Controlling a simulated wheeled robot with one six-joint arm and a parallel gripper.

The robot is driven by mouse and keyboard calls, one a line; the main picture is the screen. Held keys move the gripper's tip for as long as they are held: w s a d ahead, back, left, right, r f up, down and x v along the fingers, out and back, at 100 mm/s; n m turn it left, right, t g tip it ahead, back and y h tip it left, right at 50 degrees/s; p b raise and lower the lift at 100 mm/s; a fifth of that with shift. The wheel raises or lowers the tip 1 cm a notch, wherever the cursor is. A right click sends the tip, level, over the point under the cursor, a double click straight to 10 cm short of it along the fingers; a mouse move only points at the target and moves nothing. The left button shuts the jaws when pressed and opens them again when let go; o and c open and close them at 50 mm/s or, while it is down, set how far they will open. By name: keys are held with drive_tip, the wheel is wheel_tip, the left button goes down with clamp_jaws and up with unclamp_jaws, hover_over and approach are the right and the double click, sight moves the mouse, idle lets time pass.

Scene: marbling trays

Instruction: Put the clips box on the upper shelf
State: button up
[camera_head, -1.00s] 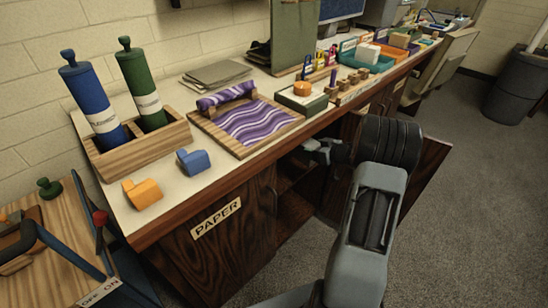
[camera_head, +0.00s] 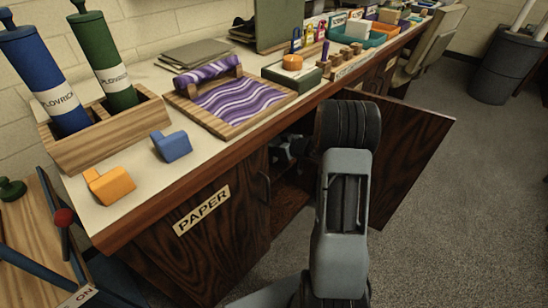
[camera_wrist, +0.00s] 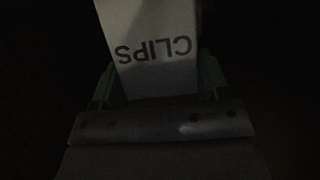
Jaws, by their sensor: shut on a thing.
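The clips box (camera_wrist: 152,62) is a pale box with dark CLIPS lettering, upside down in the wrist view. My gripper (camera_wrist: 158,85) is shut on it, with a green finger at each side. In the head view my gripper (camera_head: 290,148) is partly inside the dark opening of the cupboard under the counter, mostly behind my arm. The box cannot be made out in that view. Inside the cupboard, a shelf board (camera_head: 290,192) shows dimly. The wrist view is very dark around the box, so the upper shelf cannot be told there.
An open cupboard door (camera_head: 415,150) stands out to the right of my arm. The closed PAPER door (camera_head: 205,240) is to the left.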

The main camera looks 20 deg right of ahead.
drive_tip(key=shift+w+a+f, duration=0.1)
drive_tip(key=shift+a+f, duration=0.3)
drive_tip(key=shift+f, duration=0.15)
drive_tip(key=shift+a+f+b, duration=0.15)
drive_tip(key=shift+f+b, duration=1.05)
drive_tip(key=shift+f, duration=0.4)
drive_tip(key=shift+f, duration=0.15)
drive_tip(key=o, duration=1)
